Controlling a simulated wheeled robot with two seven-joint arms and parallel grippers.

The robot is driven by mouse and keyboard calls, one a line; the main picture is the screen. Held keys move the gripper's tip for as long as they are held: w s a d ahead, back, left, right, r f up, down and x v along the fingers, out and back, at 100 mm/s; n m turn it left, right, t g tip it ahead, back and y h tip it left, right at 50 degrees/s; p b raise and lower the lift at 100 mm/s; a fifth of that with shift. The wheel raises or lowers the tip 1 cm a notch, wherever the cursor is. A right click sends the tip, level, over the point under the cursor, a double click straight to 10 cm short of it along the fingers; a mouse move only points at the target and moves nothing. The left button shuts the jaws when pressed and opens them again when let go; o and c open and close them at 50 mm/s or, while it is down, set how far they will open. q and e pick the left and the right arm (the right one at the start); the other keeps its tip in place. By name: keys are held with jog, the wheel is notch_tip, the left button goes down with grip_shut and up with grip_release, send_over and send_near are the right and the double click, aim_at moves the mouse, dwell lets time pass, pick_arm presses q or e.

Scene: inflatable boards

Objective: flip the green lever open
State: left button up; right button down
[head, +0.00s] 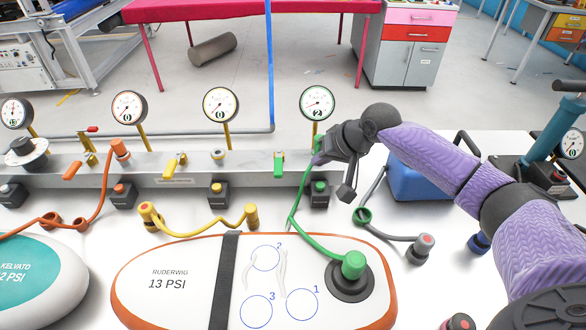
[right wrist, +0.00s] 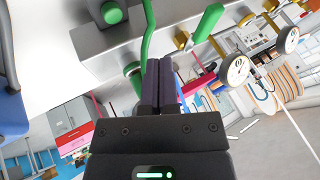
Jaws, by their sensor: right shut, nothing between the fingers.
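The green lever (head: 279,162) stands upright on the front of the grey manifold rail, below and between two gauges. In the right wrist view the green lever (right wrist: 207,23) shows at upper centre, slanting from the rail. My right gripper (head: 321,156) is beside it, to its right, near the green hose. In the right wrist view the dark fingers of the gripper (right wrist: 160,62) are together with nothing between them. They look apart from the lever. My left gripper is not in view.
A green hose (head: 295,207) runs from the rail to the plug on the white RUDERWIG board (head: 190,298). Gauges (head: 318,103) rise above the rail (head: 240,170). An orange lever (head: 72,170) and a yellow lever (head: 170,170) sit further left. A blue box (head: 415,182) stands right.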

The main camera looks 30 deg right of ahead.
aim_at(279, 161)
jog(key=w+a+f+b, duration=0.1)
jog(key=w+a+f, duration=0.1)
jog(key=w+a, duration=0.1)
jog(key=shift+w+a+f, duration=0.3)
jog(key=shift+a+f, duration=0.1)
jog(key=shift+a, duration=0.35)
